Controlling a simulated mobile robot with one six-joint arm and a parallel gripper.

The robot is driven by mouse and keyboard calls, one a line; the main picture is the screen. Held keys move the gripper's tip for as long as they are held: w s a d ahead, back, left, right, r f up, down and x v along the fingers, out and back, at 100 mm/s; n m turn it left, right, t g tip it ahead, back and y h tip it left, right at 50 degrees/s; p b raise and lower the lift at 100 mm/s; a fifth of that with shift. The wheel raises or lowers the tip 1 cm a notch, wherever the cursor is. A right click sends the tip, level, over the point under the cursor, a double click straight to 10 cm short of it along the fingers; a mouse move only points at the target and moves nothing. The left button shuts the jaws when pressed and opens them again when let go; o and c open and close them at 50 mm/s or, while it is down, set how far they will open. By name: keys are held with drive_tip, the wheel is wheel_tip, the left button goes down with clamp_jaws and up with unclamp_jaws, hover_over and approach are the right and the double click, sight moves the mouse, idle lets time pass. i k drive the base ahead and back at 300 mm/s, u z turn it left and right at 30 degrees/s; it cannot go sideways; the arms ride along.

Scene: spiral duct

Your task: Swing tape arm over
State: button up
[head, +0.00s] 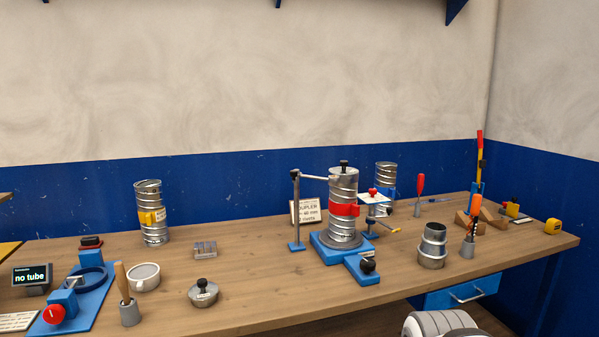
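A ribbed metal spiral duct (343,190) with a red band (344,210) stands upright on a blue base (328,253). A grey post (295,212) stands to its left, and a thin horizontal arm (313,177) reaches from its top to the duct's upper part. I cannot tell for sure which of these is the tape arm. My gripper is not in view; only a white rounded part, likely of my arm, shows at the bottom edge.
Another duct with a yellow label (151,214) stands left, and one more duct (386,185) stands behind. A metal reducer (432,246), a screwdriver in a holder (470,238), a lidded pot (203,293) and a mug (143,277) stand around. The bench (255,270) is clear front-centre.

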sight(333, 180)
drive_tip(key=i, duration=0.95)
